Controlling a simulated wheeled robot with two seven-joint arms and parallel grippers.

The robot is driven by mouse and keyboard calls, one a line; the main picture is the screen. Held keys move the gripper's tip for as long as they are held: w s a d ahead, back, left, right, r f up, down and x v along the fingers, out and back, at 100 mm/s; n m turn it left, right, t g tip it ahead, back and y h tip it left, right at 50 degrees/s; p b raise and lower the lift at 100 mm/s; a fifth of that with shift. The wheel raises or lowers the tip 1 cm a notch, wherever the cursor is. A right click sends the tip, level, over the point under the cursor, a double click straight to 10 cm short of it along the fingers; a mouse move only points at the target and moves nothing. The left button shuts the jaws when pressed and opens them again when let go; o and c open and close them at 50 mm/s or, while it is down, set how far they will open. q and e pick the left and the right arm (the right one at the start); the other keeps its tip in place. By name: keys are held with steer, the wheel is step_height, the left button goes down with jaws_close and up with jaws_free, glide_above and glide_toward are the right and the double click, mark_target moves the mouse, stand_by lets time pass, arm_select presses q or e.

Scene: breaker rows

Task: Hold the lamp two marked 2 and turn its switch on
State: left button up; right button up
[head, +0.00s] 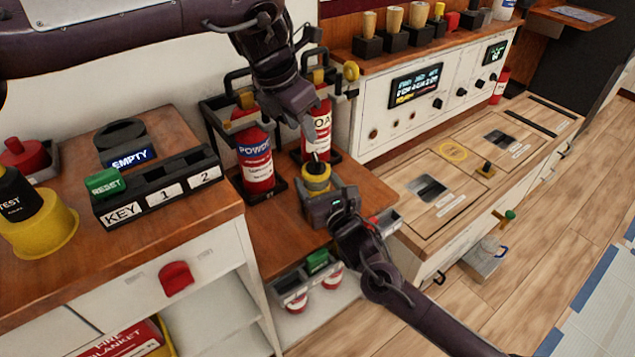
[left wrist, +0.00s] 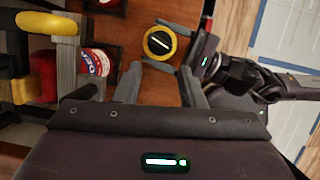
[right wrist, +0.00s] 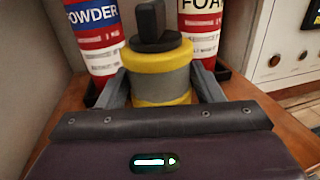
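The lamp (head: 317,178) is a short yellow cylinder with a grey band and a black switch (right wrist: 154,22) on top. Its number does not show. My right gripper (head: 326,200) has its fingers on both sides of the lamp, against it, in the right wrist view (right wrist: 160,92). I cannot tell whether the lamp rests on the wood. My left gripper (head: 312,138) points down above the lamp. In the left wrist view its fingers (left wrist: 160,88) are apart and empty, and the lamp's yellow rim and black top with a pale line (left wrist: 159,42) lie beyond them.
Red POWDER (head: 254,158) and FOAM (head: 317,125) extinguishers stand close behind the lamp. A black rack (head: 160,185) marked KEY, 1 and 2 is at left. A panelled console (head: 415,100) stands at right. Wooden floor (head: 530,200) is open at far right.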

arm_select(q)
steer(key=shift+c, duration=0.2)
arm_select(e)
steer(key=c, duration=0.9)
arm_select(q)
steer(key=n+t+y, duration=0.1)
steer(key=n+y, duration=0.3)
steer(key=n, duration=0.8)
glide_toward(316, 158)
steer(key=shift+t, duration=0.3)
steer(key=x, duration=0.9)
steer(key=shift+s+f, duration=0.15)
steer(key=shift+s, duration=0.05)
jaws_close()
